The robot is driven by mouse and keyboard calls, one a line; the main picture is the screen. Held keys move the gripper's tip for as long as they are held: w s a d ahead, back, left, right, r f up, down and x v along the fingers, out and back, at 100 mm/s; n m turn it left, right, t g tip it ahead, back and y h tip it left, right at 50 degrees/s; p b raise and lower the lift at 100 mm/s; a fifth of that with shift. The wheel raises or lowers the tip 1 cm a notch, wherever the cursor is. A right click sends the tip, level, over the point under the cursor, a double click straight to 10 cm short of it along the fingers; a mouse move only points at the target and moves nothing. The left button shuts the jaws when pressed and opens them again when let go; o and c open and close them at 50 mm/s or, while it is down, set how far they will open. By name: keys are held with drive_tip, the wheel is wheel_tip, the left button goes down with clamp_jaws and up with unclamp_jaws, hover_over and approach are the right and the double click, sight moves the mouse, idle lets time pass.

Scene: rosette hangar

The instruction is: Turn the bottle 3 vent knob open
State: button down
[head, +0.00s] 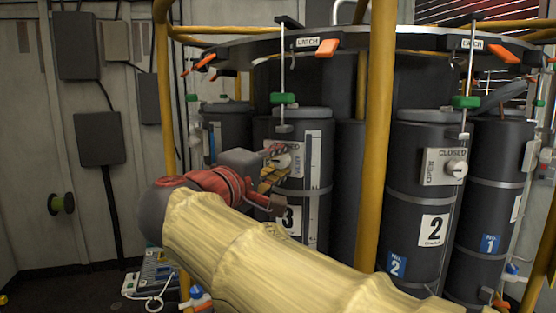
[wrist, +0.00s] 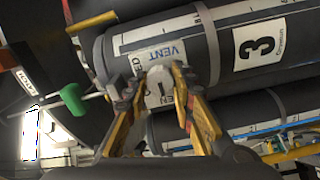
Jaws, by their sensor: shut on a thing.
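Bottle 3 (head: 302,123) is a dark grey upright cylinder behind the yellow post, with a white "3" label (head: 291,218) partly covered by my arm. The wrist view shows the bottle (wrist: 205,48) lying across the picture, with its "3" label (wrist: 258,42) at upper right. The vent knob (wrist: 159,86) is pale and sits on a white plate with the word VENT. My gripper (wrist: 157,94) is shut on the knob, one yellow finger on each side. In the head view my gripper (head: 274,171) largely covers the plate. The knob's exact angle is hard to tell.
A yellow post (head: 377,130) stands just right of bottle 3. Bottle 2 (head: 407,215), with its own vent knob (head: 456,169), and bottle 1 (head: 485,215) stand further right. Orange latch handles (head: 328,47) and green-gripped rods (head: 284,99) hang from the ring above.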

idle(0.3)
drive_tip(key=c, duration=1.6)
unclamp_jaws()
drive_tip(key=shift+o, duration=0.5)
drive_tip(key=v, duration=1.2)
